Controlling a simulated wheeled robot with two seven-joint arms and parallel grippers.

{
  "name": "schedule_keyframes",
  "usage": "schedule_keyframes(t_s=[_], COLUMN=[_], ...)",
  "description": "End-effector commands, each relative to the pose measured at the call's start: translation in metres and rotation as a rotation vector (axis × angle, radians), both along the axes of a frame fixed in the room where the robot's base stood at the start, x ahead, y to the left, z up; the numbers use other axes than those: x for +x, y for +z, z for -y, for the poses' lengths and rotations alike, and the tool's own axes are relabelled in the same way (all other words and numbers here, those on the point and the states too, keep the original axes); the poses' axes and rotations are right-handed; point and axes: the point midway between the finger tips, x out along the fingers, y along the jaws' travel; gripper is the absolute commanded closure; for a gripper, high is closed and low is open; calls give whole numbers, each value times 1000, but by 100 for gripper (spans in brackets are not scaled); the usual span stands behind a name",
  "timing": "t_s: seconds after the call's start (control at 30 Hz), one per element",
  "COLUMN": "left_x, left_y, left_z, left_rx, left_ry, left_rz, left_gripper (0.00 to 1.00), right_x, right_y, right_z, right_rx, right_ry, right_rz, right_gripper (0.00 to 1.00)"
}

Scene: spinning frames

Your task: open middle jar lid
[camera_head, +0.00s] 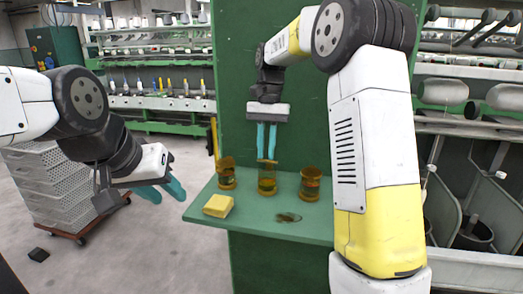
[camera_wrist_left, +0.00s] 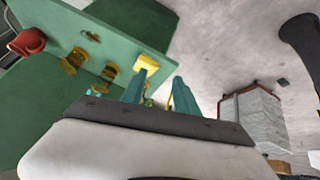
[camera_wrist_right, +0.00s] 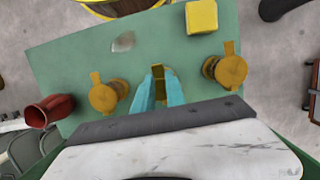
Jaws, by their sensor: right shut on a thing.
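Three amber jars with golden lids stand in a row on a green shelf: the left jar (camera_head: 227,173), the middle jar (camera_head: 267,182) and the right jar (camera_head: 310,184). My right gripper (camera_head: 267,158) points straight down over the middle jar. Its teal fingers are shut on the middle jar lid (camera_wrist_right: 158,74), seen between them in the right wrist view. The lid is at the jar's top; I cannot tell whether it is raised. The outer jars' lids show in the right wrist view (camera_wrist_right: 231,72) (camera_wrist_right: 103,97). My left gripper (camera_head: 163,191) is open and empty, left of the shelf.
A yellow block (camera_head: 218,206) lies at the shelf's front left. A small dark oval piece (camera_head: 288,217) lies in front of the jars. A red mug (camera_wrist_right: 50,111) stands at the shelf's end, hidden in the head view. A green panel (camera_head: 240,100) rises behind the shelf.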

Motion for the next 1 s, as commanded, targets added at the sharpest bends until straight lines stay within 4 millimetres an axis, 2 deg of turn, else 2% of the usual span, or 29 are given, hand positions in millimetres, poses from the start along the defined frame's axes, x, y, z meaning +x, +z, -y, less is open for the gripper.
schedule_keyframes(t_s=[0.17,0.37,0.47,0.77,1.0], left_x=[0,3,9,42,68], left_y=[0,0,0,2,4], left_z=[0,2,6,36,74], left_rx=[0,41,133,628,1049], left_ry=[0,-61,-198,-953,-1606], left_rz=[0,11,38,186,328], left_gripper=[64,99,100,100,100], right_x=[4,4,4,4,4], right_y=[-1,-1,-1,-1,-2], right_z=[2,3,3,3,3], right_rx=[-4,-4,-4,-5,-5], right_ry=[-5,-5,-5,-6,-6], right_rz=[11,11,10,10,9], right_gripper=[100,100,100,100,100])
